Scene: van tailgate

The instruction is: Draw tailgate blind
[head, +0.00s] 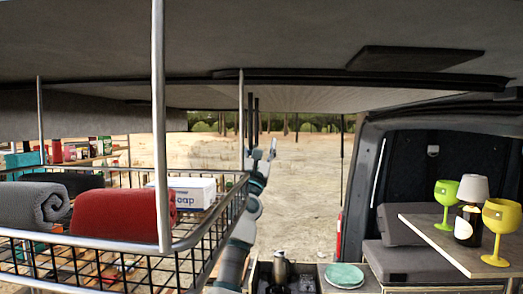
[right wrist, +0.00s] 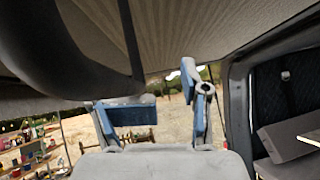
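The tailgate blind seems to be the pale ribbed sheet (head: 290,97) under the raised tailgate; a ribbed sheet also fills the top of the right wrist view (right wrist: 190,30). Dark narrow straps or bars (head: 249,120) hang below it, beside my right gripper (head: 262,155). In the right wrist view, one dark strap (right wrist: 130,40) comes down near the left finger. My right gripper (right wrist: 165,108) has its fingers spread, with nothing visible between them. I cannot tell whether the strap touches a finger. My left gripper is out of view.
A wire basket (head: 205,225) with rolled towels (head: 120,213) and a soap box (head: 190,192) hangs at left, close to my right arm. A kettle (head: 282,268) and green plates (head: 344,275) stand below. Goblets (head: 501,230) and a bottle (head: 467,225) stand on a table (head: 440,240).

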